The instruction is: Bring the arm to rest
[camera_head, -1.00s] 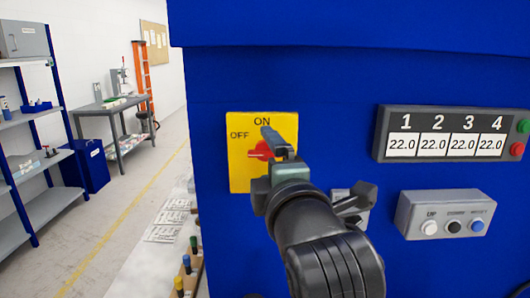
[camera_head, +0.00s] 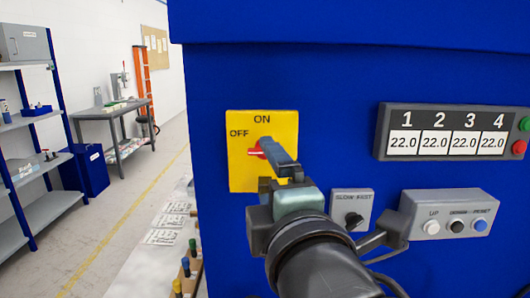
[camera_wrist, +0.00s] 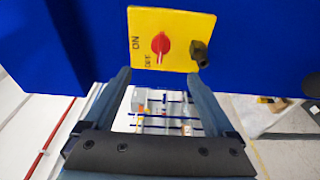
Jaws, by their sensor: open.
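My gripper (camera_head: 280,156) is open and empty in front of the yellow switch plate (camera_head: 240,178) on the blue machine. In the head view a finger hides part of the red knob (camera_head: 255,151). In the wrist view the red knob (camera_wrist: 160,43) shows clear on the yellow plate (camera_wrist: 180,22), beyond the two spread fingers, with nothing between them. The knob's pale mark seems to point toward the OFF label. My arm reaches in from the lower part of the head view.
The blue machine front (camera_head: 330,85) carries a display (camera_head: 450,132) reading 22.0 several times, a SLOW/FAST dial (camera_head: 353,217) and a grey button box (camera_head: 452,213). Shelves (camera_head: 35,130) and a workbench (camera_head: 115,115) stand at left, with open floor between.

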